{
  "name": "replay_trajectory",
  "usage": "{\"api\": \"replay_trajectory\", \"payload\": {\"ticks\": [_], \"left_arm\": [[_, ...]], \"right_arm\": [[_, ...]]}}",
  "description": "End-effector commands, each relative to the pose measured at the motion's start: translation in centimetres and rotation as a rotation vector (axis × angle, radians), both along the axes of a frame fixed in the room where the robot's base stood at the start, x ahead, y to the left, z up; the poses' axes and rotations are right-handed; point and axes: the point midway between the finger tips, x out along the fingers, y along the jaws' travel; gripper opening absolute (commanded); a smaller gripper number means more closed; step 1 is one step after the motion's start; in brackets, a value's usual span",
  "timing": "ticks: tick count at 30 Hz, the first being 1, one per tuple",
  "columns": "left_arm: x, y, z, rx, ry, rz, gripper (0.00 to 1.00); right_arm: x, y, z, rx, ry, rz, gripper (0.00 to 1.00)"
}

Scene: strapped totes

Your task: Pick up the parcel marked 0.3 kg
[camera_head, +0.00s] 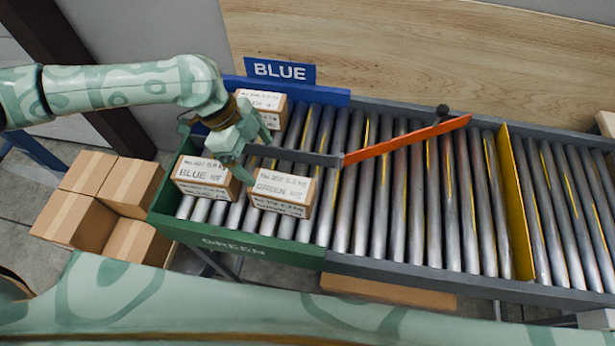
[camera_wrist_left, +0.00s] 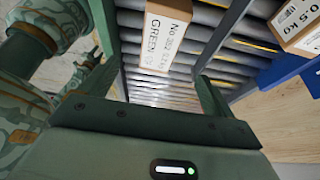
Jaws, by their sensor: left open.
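Three labelled cardboard parcels are on the rollers. The parcel marked GREEN (camera_head: 282,190) is at the front, right of the parcel marked BLUE (camera_head: 204,178). A third parcel (camera_head: 262,106) is at the back by the BLUE sign. The weights are too small to read surely in the head view. In the left wrist view the GREEN parcel (camera_wrist_left: 168,36) shows ahead between the fingers, its weight unclear, and another parcel (camera_wrist_left: 298,24) reads 0.5 kg. My left gripper (camera_head: 250,156) is open and empty, above and between the three parcels. My right gripper is not in view.
An orange diverter arm (camera_head: 410,138) slants across the rollers, right of the parcels. A yellow divider (camera_head: 515,205) stands farther right. A green wall (camera_head: 250,245) edges the front left and a blue wall (camera_head: 325,95) the back. Cartons (camera_head: 75,220) are on the floor at left.

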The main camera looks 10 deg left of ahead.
Motion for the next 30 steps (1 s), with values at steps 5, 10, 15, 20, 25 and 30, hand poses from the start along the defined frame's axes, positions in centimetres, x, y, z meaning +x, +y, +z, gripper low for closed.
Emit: {"api": "replay_trajectory", "payload": {"ticks": [5, 10, 15, 20, 25, 30], "left_arm": [[-0.3, -1.3, -3.5, 0.000, 0.006, -0.002, 0.89], [-0.4, -2.9, -7.4, -0.001, 0.005, -0.002, 0.89], [-0.4, -3.8, -9.6, 0.000, 0.003, 0.000, 0.89], [-0.4, -4.2, -10.8, 0.000, 0.002, -0.001, 0.89], [-0.3, -5.1, -13.5, 0.000, 0.002, -0.002, 0.89], [-0.3, -5.7, -15.0, 0.000, 0.003, 0.001, 0.89]], "right_arm": [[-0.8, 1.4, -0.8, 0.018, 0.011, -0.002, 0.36], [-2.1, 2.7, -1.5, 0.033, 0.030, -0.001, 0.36], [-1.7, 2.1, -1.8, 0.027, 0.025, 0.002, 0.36], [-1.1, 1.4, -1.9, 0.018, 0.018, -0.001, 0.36], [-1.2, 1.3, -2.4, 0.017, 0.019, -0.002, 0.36], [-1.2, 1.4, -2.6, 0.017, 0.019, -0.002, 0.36]]}}
